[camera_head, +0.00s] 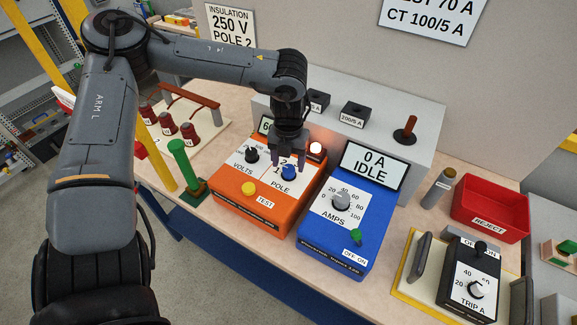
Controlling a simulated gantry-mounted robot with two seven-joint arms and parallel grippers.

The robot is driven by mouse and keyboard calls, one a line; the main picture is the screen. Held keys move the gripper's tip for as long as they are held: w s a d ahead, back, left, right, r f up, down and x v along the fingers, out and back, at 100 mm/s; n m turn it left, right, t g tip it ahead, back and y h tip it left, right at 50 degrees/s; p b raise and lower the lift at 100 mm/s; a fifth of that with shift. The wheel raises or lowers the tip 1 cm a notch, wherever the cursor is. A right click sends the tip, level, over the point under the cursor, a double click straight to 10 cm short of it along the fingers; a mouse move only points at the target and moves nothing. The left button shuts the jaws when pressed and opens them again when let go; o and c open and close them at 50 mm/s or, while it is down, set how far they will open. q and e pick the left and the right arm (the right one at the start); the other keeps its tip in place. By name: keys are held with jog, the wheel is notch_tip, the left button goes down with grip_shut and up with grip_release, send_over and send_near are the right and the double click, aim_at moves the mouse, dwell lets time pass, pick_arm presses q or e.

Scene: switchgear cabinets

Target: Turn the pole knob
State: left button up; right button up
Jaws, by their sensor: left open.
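The pole knob (288,173) is a small blue knob on the white POLE dial of the orange tester box (240,200). My left gripper (288,170) points down over the POLE dial, with its fingers open around or just above the blue knob. I cannot tell whether the fingers touch it. The gripper hides part of the dial numbers. A black VOLTS knob (251,155) and a yellow TEST button (249,188) are on the same box. A sign on the wall (231,24) reads INSULATION 250 V POLE 2. My right gripper is not in view.
A blue box (335,247) with an AMPS dial stands right of the tester. A green post (185,165) and dark red insulators (168,124) stand to the left. A lit lamp (316,150) is close right of the gripper. A red reject tray (490,208) is at right.

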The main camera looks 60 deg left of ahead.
aim_at(289, 171)
pick_arm(q)
jog(key=shift+f, duration=1.15)
jog(key=c, duration=1.1)
jog(key=shift+o, duration=0.2)
jog(key=shift+m, duration=0.4)
jog(key=m+b, duration=0.1)
jog(key=m, duration=0.2)
jog(key=shift+m, duration=0.4)
jog(key=shift+m+b, duration=0.4)
jog(key=shift+m, duration=1.7)
